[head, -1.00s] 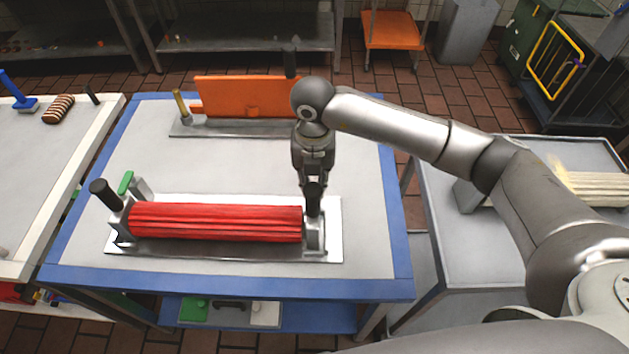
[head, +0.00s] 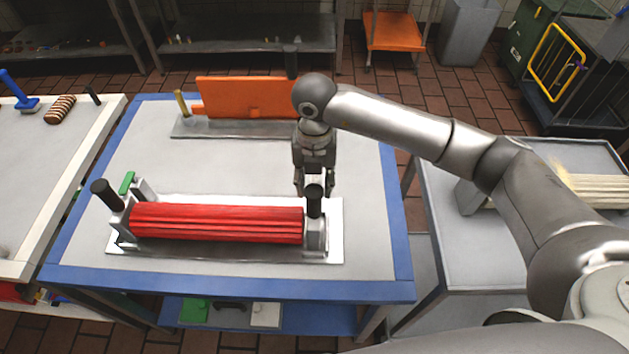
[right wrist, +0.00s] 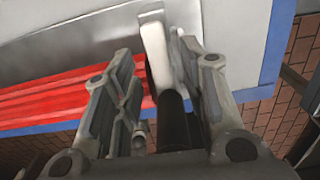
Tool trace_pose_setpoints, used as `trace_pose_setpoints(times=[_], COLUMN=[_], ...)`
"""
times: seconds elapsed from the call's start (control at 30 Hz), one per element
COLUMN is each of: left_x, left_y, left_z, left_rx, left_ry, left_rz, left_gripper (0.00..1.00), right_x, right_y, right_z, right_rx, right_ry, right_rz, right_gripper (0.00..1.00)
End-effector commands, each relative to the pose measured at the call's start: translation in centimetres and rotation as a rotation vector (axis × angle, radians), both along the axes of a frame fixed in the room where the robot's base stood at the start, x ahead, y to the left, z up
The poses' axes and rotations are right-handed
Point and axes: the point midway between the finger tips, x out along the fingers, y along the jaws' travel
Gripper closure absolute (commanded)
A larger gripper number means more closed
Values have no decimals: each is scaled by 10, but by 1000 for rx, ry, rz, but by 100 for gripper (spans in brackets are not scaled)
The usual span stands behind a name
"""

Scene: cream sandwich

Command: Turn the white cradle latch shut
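The cradle is a metal plate (head: 335,215) with end brackets holding a red ribbed roller (head: 215,223). A black upright handle (head: 314,203) stands at its right end. In the right wrist view a white latch piece (right wrist: 156,52) stands up beside the roller's end, above the black handle (right wrist: 172,125). I cannot make out the white latch in the head view. A green latch (head: 126,183) stands raised at the left end. My right gripper (head: 314,190) is open around the top of the right handle, its fingers apart; I cannot tell whether they touch it. My left gripper is out of view.
An orange panel (head: 245,97) on a second metal base stands behind the cradle. Another black handle (head: 103,193) rises at the cradle's left end. The blue-edged table (head: 375,270) is clear between the two bases. A side table (head: 455,255) stands at right.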

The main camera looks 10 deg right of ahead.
Motion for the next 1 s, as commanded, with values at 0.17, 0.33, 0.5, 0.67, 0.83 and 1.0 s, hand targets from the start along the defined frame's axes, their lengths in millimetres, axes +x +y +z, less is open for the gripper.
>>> trace_pose_setpoints(times=[0.17,0.33,0.5,0.67,0.83,1.0], left_x=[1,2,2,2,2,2], left_y=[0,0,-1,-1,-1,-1], left_z=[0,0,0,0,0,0], left_rx=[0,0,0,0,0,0], left_ry=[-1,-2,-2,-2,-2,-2], left_rz=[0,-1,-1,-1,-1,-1], left_gripper=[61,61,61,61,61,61], right_x=[1,1,1,0,0,0], right_y=[0,0,0,0,0,0], right_z=[34,71,99,111,114,113], right_rx=[1,0,1,1,1,0], right_ry=[-6,-5,-4,-1,-1,0], right_rz=[1,1,0,0,0,0], right_gripper=[61,61,61,61,61,61])
